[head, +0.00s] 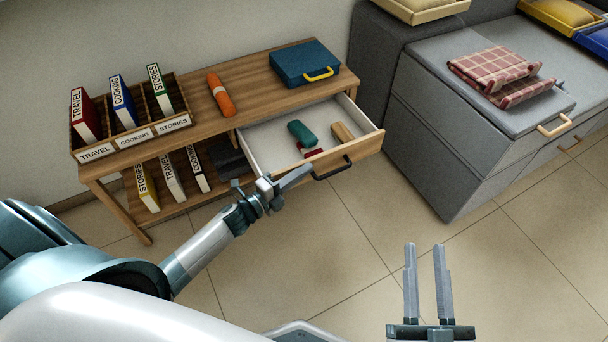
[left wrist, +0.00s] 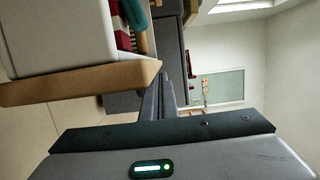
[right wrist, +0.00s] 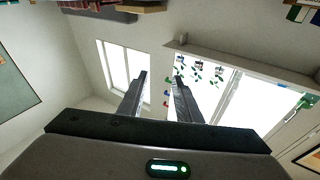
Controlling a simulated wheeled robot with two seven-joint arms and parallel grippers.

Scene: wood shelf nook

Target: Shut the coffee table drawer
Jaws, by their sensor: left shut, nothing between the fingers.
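The wooden coffee table (head: 190,97) stands against the wall. Its drawer (head: 262,140) is pulled out, with a wooden front and a black handle (head: 333,170). Inside lie a green case (head: 301,133), a tan block (head: 342,132) and something dark red (head: 312,152). My left gripper (head: 309,168) is shut and empty at the left part of the drawer front, left of the handle; I cannot tell whether it touches. In the left wrist view the drawer front (left wrist: 70,84) lies just left of the closed fingers. My right gripper (head: 425,246) is open and empty above the floor.
On the table are a book rack (head: 130,140), an orange roll (head: 220,95) and a blue case (head: 304,63). Books and a dark item (head: 228,158) sit on the lower shelf. A grey bench (head: 435,150) stands close right of the drawer. The tiled floor in front is clear.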

